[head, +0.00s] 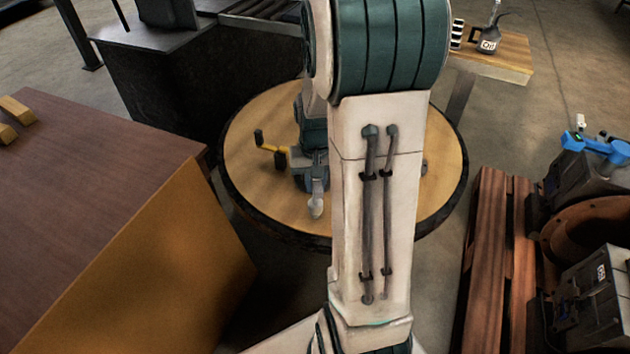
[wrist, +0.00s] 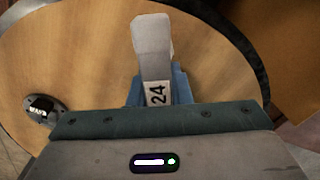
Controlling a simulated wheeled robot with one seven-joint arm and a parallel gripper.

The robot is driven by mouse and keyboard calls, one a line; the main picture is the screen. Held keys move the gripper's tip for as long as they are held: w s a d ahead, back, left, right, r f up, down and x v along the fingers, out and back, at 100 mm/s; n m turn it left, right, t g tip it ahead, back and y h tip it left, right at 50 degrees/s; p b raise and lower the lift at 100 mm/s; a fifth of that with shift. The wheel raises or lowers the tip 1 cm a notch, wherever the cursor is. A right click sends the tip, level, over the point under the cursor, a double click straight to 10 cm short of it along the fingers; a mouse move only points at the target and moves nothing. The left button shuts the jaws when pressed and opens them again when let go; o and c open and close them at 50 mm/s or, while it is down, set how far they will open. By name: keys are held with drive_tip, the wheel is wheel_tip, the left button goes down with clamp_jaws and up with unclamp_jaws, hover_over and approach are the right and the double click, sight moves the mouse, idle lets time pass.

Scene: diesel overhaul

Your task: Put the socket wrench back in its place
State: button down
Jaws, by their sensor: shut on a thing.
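My gripper (head: 311,172) is over the round wooden table (head: 250,195), with my arm hiding much of the table. In the wrist view its blue fingers (wrist: 158,98) are closed on a pale grey piece (wrist: 152,40) marked 24, which I take for the socket wrench. Its pale rounded end sticks out beyond the fingers and also shows in the head view (head: 317,203). A yellow bar with black ends (head: 270,148) shows just left of the gripper; I cannot tell whether it is part of the held tool. No marked place for the wrench is clear.
A brown cabinet (head: 95,185) stands at left, a dark bench (head: 165,75) behind, a small table with an oil can (head: 489,41) at back right, and wooden slats (head: 490,260) with machine parts at right.

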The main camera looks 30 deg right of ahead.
drive_tip(key=shift+f, duration=0.1)
drive_tip(key=shift+f+b, duration=1)
drive_tip(key=shift+f, duration=0.15)
drive_tip(key=c, duration=0.7)
unclamp_jaws()
drive_tip(key=shift+r, duration=0.1)
drive_tip(key=shift+r, duration=0.1)
wheel_tip(320, 180, up, 9)
drive_tip(key=p, duration=0.7)
